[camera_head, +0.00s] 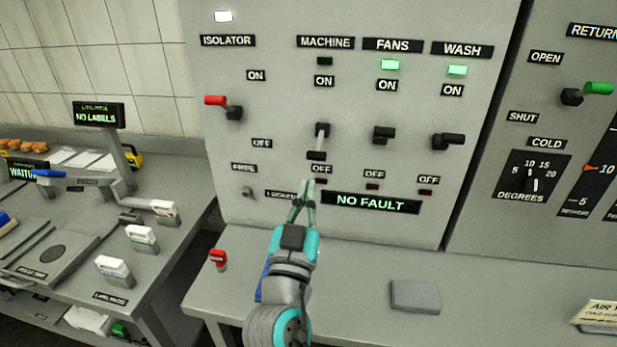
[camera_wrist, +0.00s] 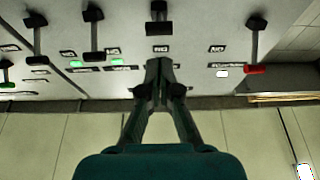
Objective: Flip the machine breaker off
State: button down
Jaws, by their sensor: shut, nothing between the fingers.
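The machine breaker (camera_head: 318,143) is a dark lever on the grey panel, under the MACHINE label. Its handle hangs down, with the dark grip just above the OFF label. The lamp (camera_head: 325,61) above it is dark. My gripper (camera_head: 308,184) is shut and empty, its tips just below the machine breaker's OFF label and apart from the handle. In the wrist view my gripper (camera_wrist: 160,64) points at the panel, with a dark lever (camera_wrist: 158,28) beyond its tips.
The fans breaker (camera_head: 384,134) and wash breaker (camera_head: 448,140) stand to the right under lit green lamps. The red-handled isolator (camera_head: 222,105) is to the left. A display (camera_head: 371,203) reads NO FAULT. A grey block (camera_head: 415,296) lies on the ledge below.

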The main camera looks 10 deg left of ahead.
jog(key=shift+s+f, duration=0.8)
jog(key=shift+f, duration=0.3)
jog(key=shift+s+f, duration=0.8)
jog(key=shift+f, duration=0.25)
